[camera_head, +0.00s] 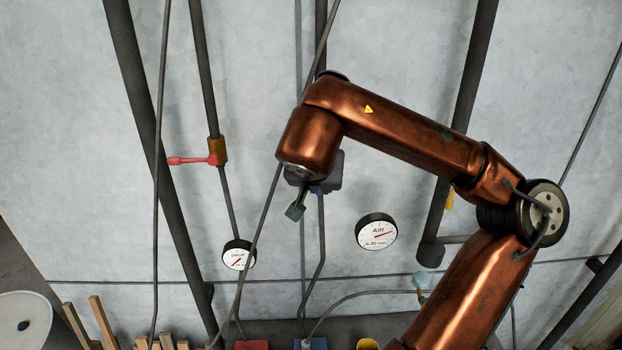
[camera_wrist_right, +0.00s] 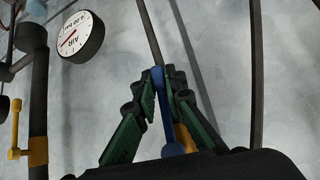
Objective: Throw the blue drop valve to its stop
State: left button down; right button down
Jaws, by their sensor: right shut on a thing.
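The blue drop valve's lever (camera_wrist_right: 165,125) runs between the two green-padded fingers of my right gripper (camera_wrist_right: 167,92) in the right wrist view. The fingers are closed in on it from both sides. A brass-coloured part (camera_wrist_right: 185,138) shows just behind the lever, partly hidden by a finger. In the head view my right gripper (camera_head: 296,209) is at the pipe on the wall, below my copper wrist. Only a small bit of blue (camera_head: 318,190) shows there; my arm and gripper hide the rest of the valve. My left gripper is in neither view.
A red-handled valve (camera_head: 192,160) is on a pipe to the left. A small gauge (camera_head: 238,254) and the AIR gauge (camera_head: 376,231) flank the pipe. A yellow valve (camera_wrist_right: 38,150) stands left in the wrist view. Thin pipes cross the wall near my gripper.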

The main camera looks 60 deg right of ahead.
jog(key=shift+s, duration=0.1)
dwell(0.4)
jog(key=c, duration=2)
grip_release()
jog(key=shift+d, duration=0.1)
jog(key=v, duration=1.2)
